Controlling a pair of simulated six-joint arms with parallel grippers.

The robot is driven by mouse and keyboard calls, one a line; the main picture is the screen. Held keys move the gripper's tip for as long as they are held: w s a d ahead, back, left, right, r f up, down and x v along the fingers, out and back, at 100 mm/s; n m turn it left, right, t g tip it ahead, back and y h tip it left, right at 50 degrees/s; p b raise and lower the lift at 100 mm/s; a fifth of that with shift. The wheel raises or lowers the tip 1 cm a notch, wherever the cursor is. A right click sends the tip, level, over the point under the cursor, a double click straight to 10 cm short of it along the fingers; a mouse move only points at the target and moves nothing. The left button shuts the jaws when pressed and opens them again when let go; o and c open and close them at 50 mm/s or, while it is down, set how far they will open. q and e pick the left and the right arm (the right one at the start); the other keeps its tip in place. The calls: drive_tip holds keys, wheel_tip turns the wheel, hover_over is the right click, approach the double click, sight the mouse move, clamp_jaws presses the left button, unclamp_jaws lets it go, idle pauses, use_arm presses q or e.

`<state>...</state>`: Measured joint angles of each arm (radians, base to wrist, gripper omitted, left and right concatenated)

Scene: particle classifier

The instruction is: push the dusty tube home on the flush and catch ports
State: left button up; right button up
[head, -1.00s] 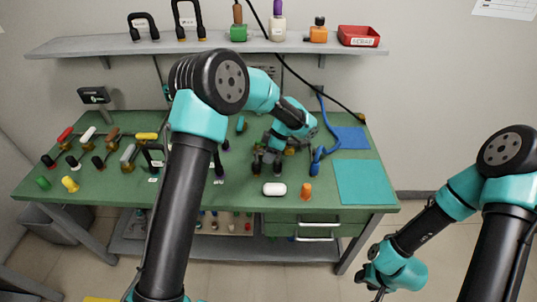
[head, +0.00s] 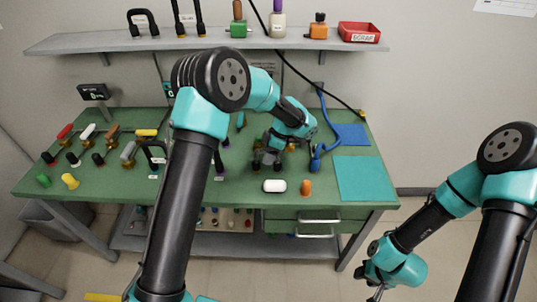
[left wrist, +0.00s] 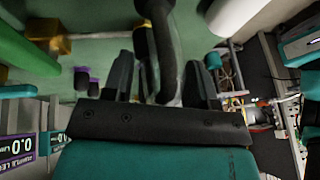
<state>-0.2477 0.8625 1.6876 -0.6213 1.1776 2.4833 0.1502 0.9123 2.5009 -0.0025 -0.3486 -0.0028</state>
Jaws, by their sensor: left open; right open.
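My left gripper (head: 265,157) is low over the middle of the green bench, pointing down. In the left wrist view its two dark fingers (left wrist: 158,72) are apart, with a thick black curved tube (left wrist: 163,30) between them. I cannot tell whether the fingers touch the tube, or whether it is the dusty one. In the head view a black looped tube (head: 147,149) stands on the bench, left of my left arm. The flush and catch ports cannot be made out. My right gripper (head: 376,294) is open and empty at the bottom, in front of the bench.
A white capsule-shaped object (head: 274,186) and an orange piece (head: 306,187) lie near the front edge. A blue hose (head: 318,150) and teal mat (head: 363,178) are to the right. Several coloured-handled valves fill the left. The shelf (head: 220,45) holds black tubes and a red bin (head: 360,33).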

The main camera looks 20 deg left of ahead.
use_arm(q)
drive_tip(key=v, duration=1.7)
drive_tip(key=shift+d+r, duration=0.15)
drive_tip(key=shift+r, duration=0.05)
drive_tip(key=shift+f, duration=0.1)
